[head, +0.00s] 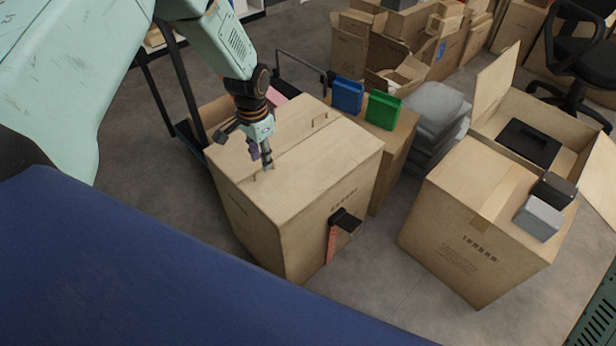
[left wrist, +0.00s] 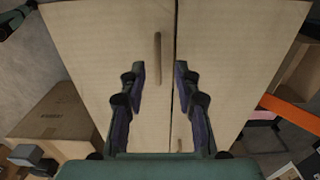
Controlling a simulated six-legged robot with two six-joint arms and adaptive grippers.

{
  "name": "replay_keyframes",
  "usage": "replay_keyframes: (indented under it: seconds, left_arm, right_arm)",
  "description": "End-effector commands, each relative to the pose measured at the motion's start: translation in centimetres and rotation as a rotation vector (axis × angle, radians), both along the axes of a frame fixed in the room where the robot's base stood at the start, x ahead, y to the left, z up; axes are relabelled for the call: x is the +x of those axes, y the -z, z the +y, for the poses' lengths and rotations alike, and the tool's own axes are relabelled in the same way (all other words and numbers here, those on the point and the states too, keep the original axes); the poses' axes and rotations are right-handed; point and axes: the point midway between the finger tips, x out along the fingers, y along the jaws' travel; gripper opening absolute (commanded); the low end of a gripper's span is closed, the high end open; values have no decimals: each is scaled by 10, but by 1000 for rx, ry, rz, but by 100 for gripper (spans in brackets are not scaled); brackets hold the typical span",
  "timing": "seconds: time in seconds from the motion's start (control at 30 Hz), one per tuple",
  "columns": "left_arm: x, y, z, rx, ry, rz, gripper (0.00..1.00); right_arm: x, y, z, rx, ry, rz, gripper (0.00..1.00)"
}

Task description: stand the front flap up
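A closed tan carton (head: 330,165) stands before me, two flaps meeting at a seam across its top. The near flap (head: 305,175) lies flat; its thin upright handle (head: 254,178) also shows in the left wrist view (left wrist: 157,58). The far flap (head: 270,125) also lies flat, with a handle (head: 320,121). My left gripper (head: 262,165) points down at the top, close to the near flap's handle. In the left wrist view its fingers (left wrist: 159,72) are apart, with the handle appearing between them; contact cannot be told. My right gripper is not in view.
A black bracket with an orange strip (head: 332,243) is at the carton's side. Behind stand a blue box (head: 347,95) and a green box (head: 383,109). Another carton (head: 475,225) stands right, with an open carton (head: 580,130) behind it. Grey floor is free between cartons.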

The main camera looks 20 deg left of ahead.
Motion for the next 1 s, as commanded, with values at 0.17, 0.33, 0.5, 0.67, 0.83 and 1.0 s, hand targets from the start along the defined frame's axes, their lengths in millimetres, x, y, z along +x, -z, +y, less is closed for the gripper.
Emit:
replay_keyframes:
  seconds: [0.17,0.33,0.5,0.67,0.83,1.0]
  left_arm:
    - [1,15,-3,1,3,0,32]
    - [1,21,-5,1,4,0,32]
    - [1,22,-6,1,5,0,32]
    - [1,28,-6,1,5,0,32]
    - [2,34,-7,1,5,0,32]
    - [2,38,-7,1,5,-1,32]
  right_arm:
    - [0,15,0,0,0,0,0]
    - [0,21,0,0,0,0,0]
    - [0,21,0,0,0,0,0]
    - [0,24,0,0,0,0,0]
    - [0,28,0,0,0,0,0]
    - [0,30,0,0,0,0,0]
